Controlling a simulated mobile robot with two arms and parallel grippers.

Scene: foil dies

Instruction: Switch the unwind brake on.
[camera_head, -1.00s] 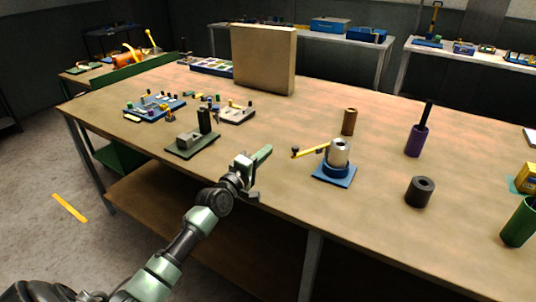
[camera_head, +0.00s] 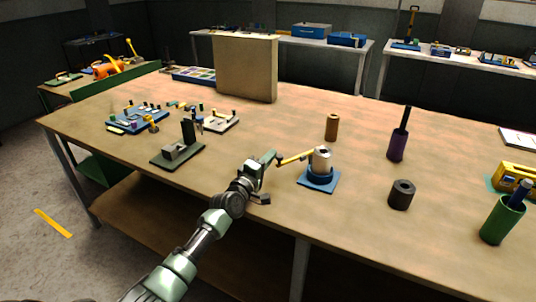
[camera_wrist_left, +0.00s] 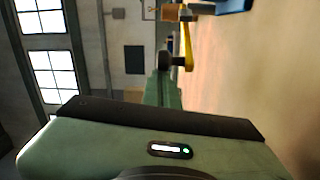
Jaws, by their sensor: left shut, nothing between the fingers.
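The unwind brake appears to be the blue-based unit (camera_head: 318,181) on the bench, with a pale metal cylinder (camera_head: 321,160) and a yellow lever (camera_head: 297,158) reaching left. My left gripper (camera_head: 269,159) is shut and empty at the lever's free end. In the left wrist view the green fingers (camera_wrist_left: 163,88) point at the lever's dark knob (camera_wrist_left: 165,61), with the yellow lever (camera_wrist_left: 187,48) just beyond. The fingertips look very close to the knob; I cannot tell whether they touch. My right gripper is not in view.
A dark green fixture (camera_head: 178,154) stands left of my left gripper. A brown cylinder (camera_head: 332,127), a purple holder (camera_head: 397,148), a dark ring (camera_head: 401,195) and a green cup (camera_head: 500,222) stand to the right. The bench front is clear around the blue base.

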